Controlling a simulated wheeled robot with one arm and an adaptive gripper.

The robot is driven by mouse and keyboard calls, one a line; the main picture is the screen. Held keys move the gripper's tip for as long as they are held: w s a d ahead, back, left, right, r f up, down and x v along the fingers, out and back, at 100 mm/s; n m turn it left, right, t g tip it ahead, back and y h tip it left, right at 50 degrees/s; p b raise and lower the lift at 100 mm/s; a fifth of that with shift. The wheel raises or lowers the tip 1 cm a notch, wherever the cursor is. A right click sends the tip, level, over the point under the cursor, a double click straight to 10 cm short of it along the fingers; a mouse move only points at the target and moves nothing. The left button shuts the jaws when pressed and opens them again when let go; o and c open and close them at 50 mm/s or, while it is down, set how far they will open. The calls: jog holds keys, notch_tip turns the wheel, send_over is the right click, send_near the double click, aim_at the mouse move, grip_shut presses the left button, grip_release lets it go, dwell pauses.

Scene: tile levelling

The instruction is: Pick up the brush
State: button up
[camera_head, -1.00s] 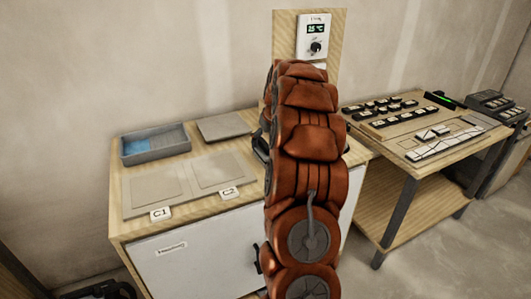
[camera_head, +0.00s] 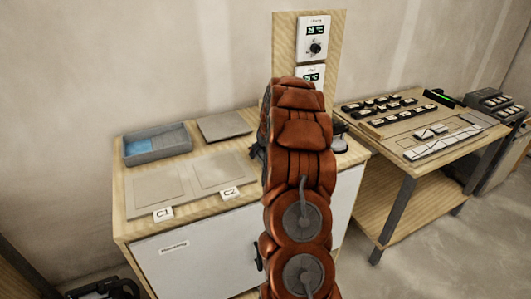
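I cannot make out a brush in the head view. My orange-brown arm stands upright in the middle of the picture and covers part of the wooden-topped bench (camera_head: 128,190). My gripper is hidden behind the arm, so I cannot see its fingers or whether they hold anything. A small dark part shows at the arm's left edge; I cannot tell whether it belongs to my gripper or to something on the bench.
On the bench are a grey tray (camera_head: 158,154) with a blue patch inside, a flat grey plate (camera_head: 224,126), two grey panels labelled C1 and C2, and a dark item (camera_head: 340,143) right of my arm. A dial panel (camera_head: 315,40) stands behind. A second table (camera_head: 392,162) stands right.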

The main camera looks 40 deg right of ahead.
jog(key=c, duration=1.2)
jog(key=shift+r, duration=0.1)
